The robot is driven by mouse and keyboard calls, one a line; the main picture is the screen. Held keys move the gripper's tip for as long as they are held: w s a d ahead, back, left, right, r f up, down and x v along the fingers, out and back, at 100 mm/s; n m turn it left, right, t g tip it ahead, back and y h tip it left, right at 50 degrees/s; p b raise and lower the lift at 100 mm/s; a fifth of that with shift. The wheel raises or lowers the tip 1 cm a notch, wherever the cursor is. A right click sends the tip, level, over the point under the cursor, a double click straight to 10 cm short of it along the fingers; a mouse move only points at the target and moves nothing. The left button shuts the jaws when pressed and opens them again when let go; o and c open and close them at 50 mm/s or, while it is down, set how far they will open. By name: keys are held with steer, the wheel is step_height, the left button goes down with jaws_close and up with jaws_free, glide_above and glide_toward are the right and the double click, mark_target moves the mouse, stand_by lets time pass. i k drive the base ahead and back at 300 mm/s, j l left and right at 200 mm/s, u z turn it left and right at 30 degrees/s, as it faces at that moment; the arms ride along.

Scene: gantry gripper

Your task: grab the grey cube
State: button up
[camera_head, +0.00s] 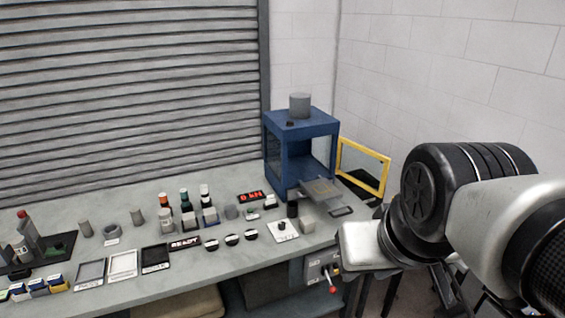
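A small light grey cube (307,222) sits on the grey workbench near its right front edge, just right of a white plate with a dark knob. The pale body of my gripper (362,246) is a little to the right of the cube and nearer the camera, apart from it in the picture. I cannot make out its fingers, so I cannot tell whether it is open or shut. The cube's visible faces are clear of my arm.
A blue frame (303,128) with a grey cylinder (300,105) on top stands behind the cube. A yellow-framed panel (363,167) is to its right. A black cylinder (292,209) stands close left of the cube. Bottles, labels and trays crowd the bench further left.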

mark_target(306, 224)
steer(key=i+l+u, duration=0.1)
steer(key=i, duration=0.35)
steer(key=i+l+u, duration=0.1)
steer(key=i+l, duration=0.15)
steer(key=i, duration=0.2)
steer(key=i+l+u, duration=0.1)
steer(key=i+l, duration=0.15)
steer(key=i, duration=0.15)
